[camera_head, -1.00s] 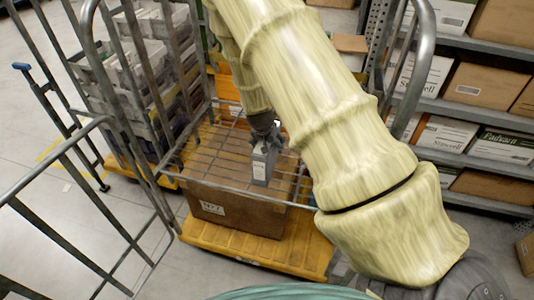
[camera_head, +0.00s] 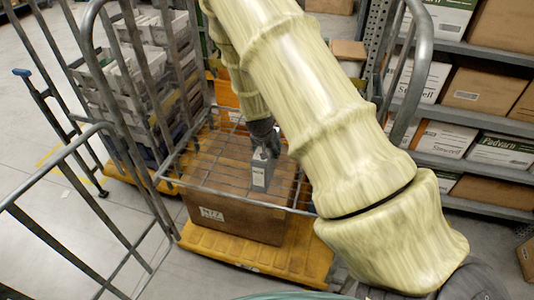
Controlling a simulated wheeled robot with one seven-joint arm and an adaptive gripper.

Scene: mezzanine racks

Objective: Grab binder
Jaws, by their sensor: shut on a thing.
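The binder (camera_head: 261,172) is grey with a light label on its spine. It stands upright at the wire shelf of the roll cage, above a brown box. My gripper (camera_head: 264,147) comes down from above and is shut on the top of the binder. The fingertips are small and partly hidden by my arm. I cannot tell whether the binder's base touches the wire shelf.
The cage's metal rails (camera_head: 240,196) surround the binder. A brown box (camera_head: 235,217) sits below on a yellow pallet base (camera_head: 250,252). Stacked grey crates (camera_head: 150,60) stand at the left. Racks with boxes (camera_head: 455,90) are at the right.

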